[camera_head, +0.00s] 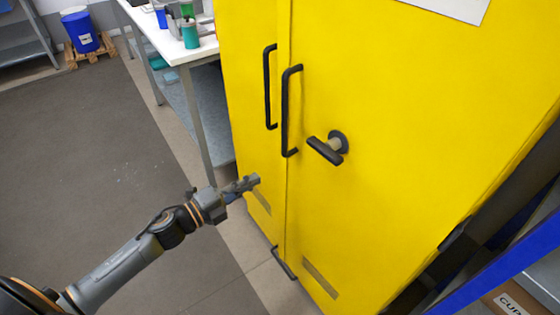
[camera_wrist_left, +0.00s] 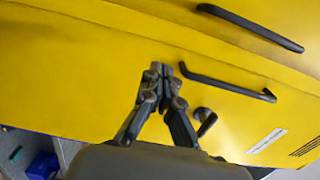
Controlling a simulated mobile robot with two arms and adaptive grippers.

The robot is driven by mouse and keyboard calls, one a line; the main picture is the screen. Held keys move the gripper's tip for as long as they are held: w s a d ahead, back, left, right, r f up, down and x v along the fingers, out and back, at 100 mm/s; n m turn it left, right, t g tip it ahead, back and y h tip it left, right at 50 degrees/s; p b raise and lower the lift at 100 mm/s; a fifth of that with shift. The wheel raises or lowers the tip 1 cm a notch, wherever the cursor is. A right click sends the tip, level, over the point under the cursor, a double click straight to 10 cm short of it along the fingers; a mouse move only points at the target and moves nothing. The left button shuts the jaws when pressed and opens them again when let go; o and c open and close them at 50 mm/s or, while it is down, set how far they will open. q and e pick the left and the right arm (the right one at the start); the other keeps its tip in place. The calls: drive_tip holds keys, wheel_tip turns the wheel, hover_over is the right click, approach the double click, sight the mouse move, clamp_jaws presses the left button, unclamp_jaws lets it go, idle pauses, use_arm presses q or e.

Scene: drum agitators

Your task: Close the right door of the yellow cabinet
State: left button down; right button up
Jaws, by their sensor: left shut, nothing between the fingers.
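The yellow cabinet (camera_head: 252,110) stands upright, with two doors side by side. Its right door (camera_head: 400,150) fills much of the head view and carries a black bar handle (camera_head: 287,110) and a black lever handle (camera_head: 327,148). The left door has its own black bar handle (camera_head: 267,88). The doors meet at or near a vertical seam; I cannot tell whether the right door is fully flush. My left gripper (camera_head: 254,181) is shut and empty, low by the left door. In the left wrist view its fingertips (camera_wrist_left: 168,70) show before yellow panels, near a bar handle (camera_wrist_left: 228,88); contact is unclear.
A white table (camera_head: 165,35) with green and blue containers stands left of the cabinet. A blue drum (camera_head: 81,33) sits on a pallet farther back. Blue shelving (camera_head: 500,265) is close at the lower right. The grey floor (camera_head: 80,160) on the left is clear.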

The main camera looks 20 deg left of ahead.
sight(289, 159)
use_arm(q)
drive_tip(key=p+x, duration=0.1)
drive_tip(key=x, duration=0.9)
use_arm(e)
drive_tip(key=shift+r, duration=0.8)
